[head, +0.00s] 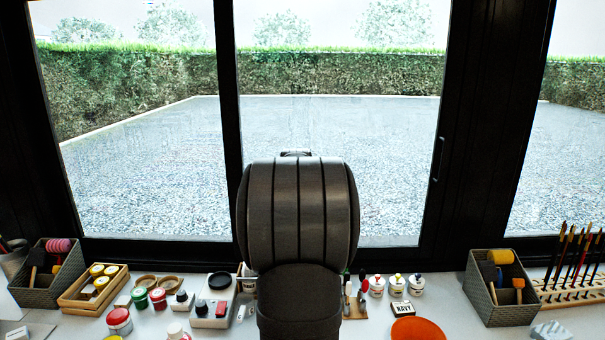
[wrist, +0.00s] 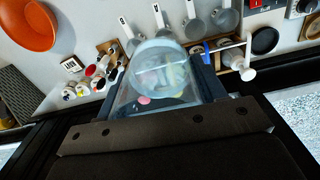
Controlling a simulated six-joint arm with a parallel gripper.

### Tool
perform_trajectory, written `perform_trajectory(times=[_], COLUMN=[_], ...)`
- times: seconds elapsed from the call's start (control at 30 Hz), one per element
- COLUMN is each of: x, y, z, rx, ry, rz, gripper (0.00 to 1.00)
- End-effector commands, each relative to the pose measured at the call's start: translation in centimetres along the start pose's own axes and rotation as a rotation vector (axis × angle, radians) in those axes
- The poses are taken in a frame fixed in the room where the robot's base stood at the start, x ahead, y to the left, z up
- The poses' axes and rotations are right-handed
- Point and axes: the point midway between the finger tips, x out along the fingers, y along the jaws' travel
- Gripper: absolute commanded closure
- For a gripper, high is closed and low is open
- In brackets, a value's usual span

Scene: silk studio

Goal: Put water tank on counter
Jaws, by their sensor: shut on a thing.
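The water tank (wrist: 143,98) is a clear, see-through vessel with a round end, seen in the middle of the wrist view. My gripper (wrist: 165,80) is shut on it, with dark finger parts at its sides. Coloured spots show through the clear wall. The tank looks held above the counter (wrist: 85,28), but the gap cannot be judged. In the head view my dark arm hides the gripper and the tank. The white counter (head: 455,310) runs along the bottom there.
The counter is crowded: an orange dish (head: 418,329), a grey basket (head: 497,290) with tools, a wooden tray (head: 93,290) with jars, and a brush rack (head: 570,292). Several grey scoops (wrist: 193,22) lie in the wrist view. Dark-framed windows stand behind. Small bare patches lie between things.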

Motion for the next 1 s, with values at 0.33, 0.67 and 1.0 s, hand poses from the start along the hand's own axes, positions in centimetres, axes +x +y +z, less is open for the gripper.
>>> perform_trajectory(times=[0.33, 0.67, 1.0], x=[-0.2, 4.2, 10.3], y=[1.6, 5.6, 9.7], z=[0.5, 5.4, 13.8], rx=[-0.05, -0.045, -0.045], ry=[0.001, -0.003, -0.002], rz=[0.0, 0.0, 0.0], gripper=[0.63, 0.63, 0.63])
